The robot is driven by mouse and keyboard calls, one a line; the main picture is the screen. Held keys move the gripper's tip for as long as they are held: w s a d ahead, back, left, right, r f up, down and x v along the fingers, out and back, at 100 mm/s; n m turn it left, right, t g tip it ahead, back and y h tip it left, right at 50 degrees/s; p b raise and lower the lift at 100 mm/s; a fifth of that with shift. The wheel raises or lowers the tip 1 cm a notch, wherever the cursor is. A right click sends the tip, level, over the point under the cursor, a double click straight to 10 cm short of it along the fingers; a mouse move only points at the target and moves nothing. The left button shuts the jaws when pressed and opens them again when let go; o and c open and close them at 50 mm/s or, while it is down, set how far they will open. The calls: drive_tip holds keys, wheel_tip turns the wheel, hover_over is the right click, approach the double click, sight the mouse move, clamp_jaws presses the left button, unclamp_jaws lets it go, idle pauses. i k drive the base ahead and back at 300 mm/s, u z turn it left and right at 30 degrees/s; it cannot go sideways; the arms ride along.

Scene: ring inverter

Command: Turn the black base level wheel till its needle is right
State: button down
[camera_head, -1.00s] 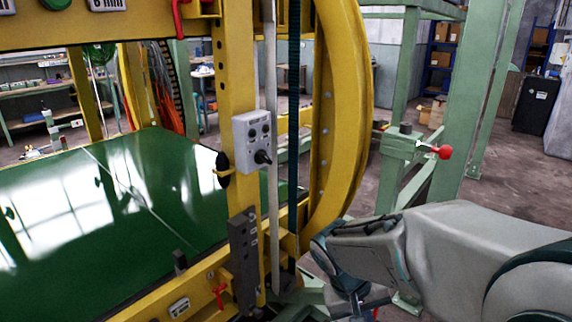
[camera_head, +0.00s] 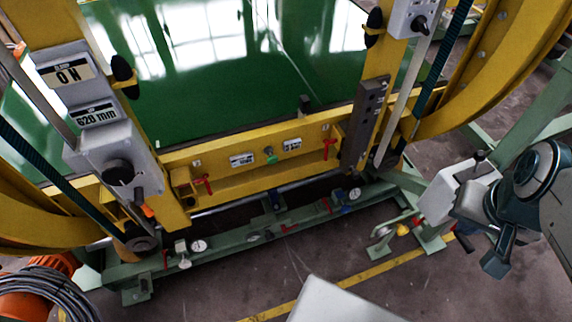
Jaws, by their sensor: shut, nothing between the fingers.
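On the green base frame (camera_head: 225,250), several small dials show: a white dial (camera_head: 199,246) and a second white one (camera_head: 184,263) at the left, a dial (camera_head: 354,193) at the right and a darker one (camera_head: 253,236) between. Their needles are too small to read. I cannot tell which small part there is the black base level wheel. My gripper (camera_head: 495,265) is at the right, pointing down, shut and empty. It is apart from the base frame, to the right of its right end. Its fingertips are small and dark.
A yellow machine frame with a green table (camera_head: 200,75) stands above the base. Red handles (camera_head: 329,149) stick out of its front beam. A green foot with a yellow part (camera_head: 402,230) lies left of my arm. The floor before the base is mostly clear.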

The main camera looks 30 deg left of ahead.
sight(269, 236)
drive_tip(key=u, duration=1.7)
